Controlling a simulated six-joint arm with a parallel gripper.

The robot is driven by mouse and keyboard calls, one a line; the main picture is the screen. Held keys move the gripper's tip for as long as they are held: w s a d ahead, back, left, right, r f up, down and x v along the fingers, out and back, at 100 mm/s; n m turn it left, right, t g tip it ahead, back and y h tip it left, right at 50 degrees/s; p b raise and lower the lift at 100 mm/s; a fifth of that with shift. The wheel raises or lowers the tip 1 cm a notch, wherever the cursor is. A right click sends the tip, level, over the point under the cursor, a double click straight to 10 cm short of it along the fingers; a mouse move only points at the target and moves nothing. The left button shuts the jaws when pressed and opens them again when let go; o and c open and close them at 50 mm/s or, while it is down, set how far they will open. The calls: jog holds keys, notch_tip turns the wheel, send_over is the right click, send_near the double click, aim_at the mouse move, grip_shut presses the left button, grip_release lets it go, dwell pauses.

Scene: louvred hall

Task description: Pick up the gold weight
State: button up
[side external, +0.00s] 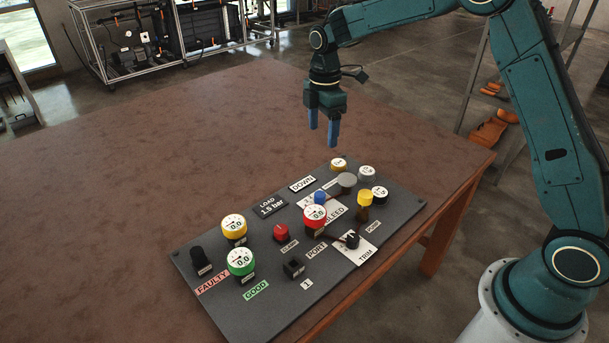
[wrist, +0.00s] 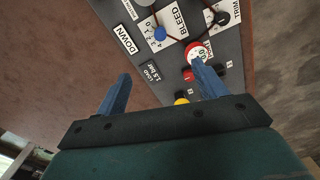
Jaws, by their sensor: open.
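The gold weight (side external: 339,164) is a small, short cylinder with a gold side and a pale labelled top. It stands at the far right end of the grey panel (side external: 215,298) in the side view. My gripper (side external: 323,138) is open and empty, pointing down, above the far side of the panel. In the side picture its fingertips appear above and slightly left of the gold weight, clearly apart from it. In the wrist view, my gripper's two blue fingers (wrist: 161,71) are spread wide with nothing between them. I cannot make out the gold weight in that view.
Beside the gold weight stand a grey weight (side external: 367,173), a black weight (side external: 380,194) and a grey round disc (side external: 347,182). A yellow-topped knob (side external: 365,198) and a red gauge (side external: 315,217) rise nearby. The brown table (side external: 130,180) is bare to the left.

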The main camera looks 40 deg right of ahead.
jog(key=w+d+f+m+t, duration=0.1)
jog(key=w+d+f+m, duration=0.25)
jog(key=d, duration=0.45)
jog(key=m+t+y, duration=0.2)
jog(key=m, duration=0.3)
send_near(338, 162)
jog(key=shift+x, duration=1.65)
jog(key=shift+a, duration=0.2)
jog(key=shift+x, duration=2.5)
jog(key=shift+d, duration=0.15)
jog(key=shift+s, duration=0.1)
jog(key=c, duration=1.3)
jog(key=shift+r, duration=0.1)
